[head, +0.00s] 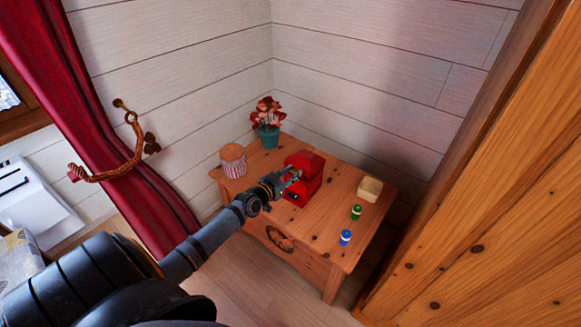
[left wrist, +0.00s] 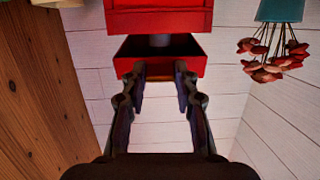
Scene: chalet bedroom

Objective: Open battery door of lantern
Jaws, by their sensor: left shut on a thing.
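The red lantern (head: 307,166) stands on the wooden table, a little right of the middle. In the left wrist view, which is upside down, its red body (left wrist: 158,20) fills the top, with a red part (left wrist: 160,66) below it. Between them is a dark gap with a grey cylinder in it. My left gripper (head: 287,179) is at the lantern's left front side. Its fingertips (left wrist: 159,72) overlap the edge of the red part and are shut on it, a fair width apart. I cannot tell whether that part is the battery door. My right gripper is not in view.
On the table (head: 310,242) are a green cylinder (head: 356,212), a blue cylinder (head: 345,237), a cream box (head: 370,189), a striped tub (head: 233,160) and a potted plant (head: 268,125). A wooden cabinet (head: 490,200) stands close on the right. A red curtain (head: 75,100) hangs left.

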